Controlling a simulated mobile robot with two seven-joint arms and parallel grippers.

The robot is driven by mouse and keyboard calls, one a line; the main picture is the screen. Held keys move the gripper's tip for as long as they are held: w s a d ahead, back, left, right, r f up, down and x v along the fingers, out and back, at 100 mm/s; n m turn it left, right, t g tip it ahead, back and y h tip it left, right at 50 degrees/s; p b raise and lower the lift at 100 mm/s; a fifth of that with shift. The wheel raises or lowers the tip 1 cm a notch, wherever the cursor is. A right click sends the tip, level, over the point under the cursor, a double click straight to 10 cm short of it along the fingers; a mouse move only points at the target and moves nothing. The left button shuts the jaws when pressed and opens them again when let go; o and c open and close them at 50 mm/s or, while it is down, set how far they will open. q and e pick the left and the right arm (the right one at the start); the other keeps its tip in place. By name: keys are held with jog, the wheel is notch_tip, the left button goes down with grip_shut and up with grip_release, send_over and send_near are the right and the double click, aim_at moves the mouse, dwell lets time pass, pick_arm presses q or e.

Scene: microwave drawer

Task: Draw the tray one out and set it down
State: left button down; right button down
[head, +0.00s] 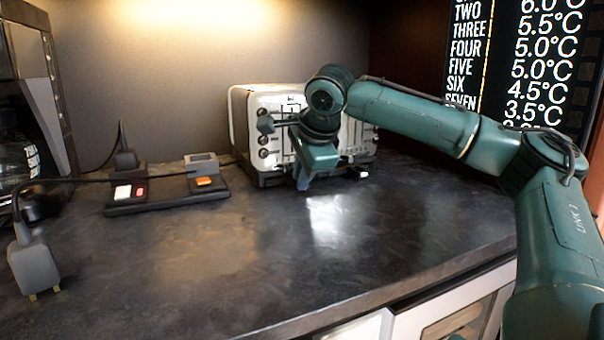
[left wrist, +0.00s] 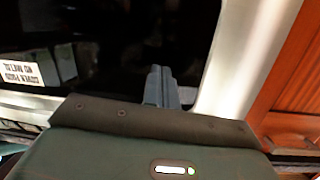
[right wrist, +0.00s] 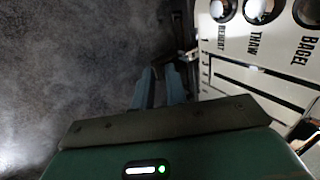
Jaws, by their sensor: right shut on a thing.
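The cream toaster (head: 243,125) stands at the back of the dark counter, its dial front partly hidden by my right arm. My right gripper (head: 303,183) is low at its front base. In the right wrist view its fingers (right wrist: 160,76) reach down beside the toaster face and are closed with a narrow gap. What they hold, at the place of the tray, is hidden by the fingers; I cannot see the tray clearly. My left gripper (left wrist: 160,72) shows only in the left wrist view, its fingers together and empty before a dark glass door.
A black power strip (head: 155,205) with switches lies left of the toaster. A loose grey plug (head: 33,264) and a coffee maker (head: 25,150) are further left. The counter's front middle is clear. The glass front (left wrist: 110,50) in the left wrist view carries a warning label.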

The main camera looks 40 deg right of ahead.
jog(key=shift+d, duration=0.1)
dwell(0.3)
jog(key=shift+s+a+f, duration=0.15)
jog(key=shift+s, duration=0.25)
jog(key=shift+s+a+f, duration=0.1)
jog(key=shift+s+a, duration=0.05)
jog(key=shift+s, duration=0.25)
jog(key=shift+s+a+r, duration=0.1)
jog(key=shift+s+a, duration=0.2)
jog(key=shift+s, duration=0.7)
jog(key=shift+s+a+r, duration=0.1)
jog(key=shift+s+a, duration=0.25)
jog(key=shift+s, duration=0.6)
jog(key=shift+s+a, duration=0.3)
jog(key=shift+s, duration=0.7)
jog(key=shift+s+a, duration=0.3)
jog(key=shift+s, duration=0.6)
jog(key=shift+s+a, duration=0.25)
jog(key=shift+s, duration=0.6)
jog(key=shift+s+a, duration=0.3)
jog(key=shift+s, duration=0.6)
jog(key=shift+s+a+p, duration=0.25)
jog(key=shift+s+p, duration=0.05)
jog(key=shift+s, duration=0.55)
jog(key=shift+s+a+p, duration=0.3)
jog(key=shift+s+p, duration=0.05)
jog(key=shift+s, duration=0.5)
jog(key=shift+s+a+p, duration=0.25)
jog(key=shift+s+p, duration=0.05)
jog(key=shift+s, duration=0.55)
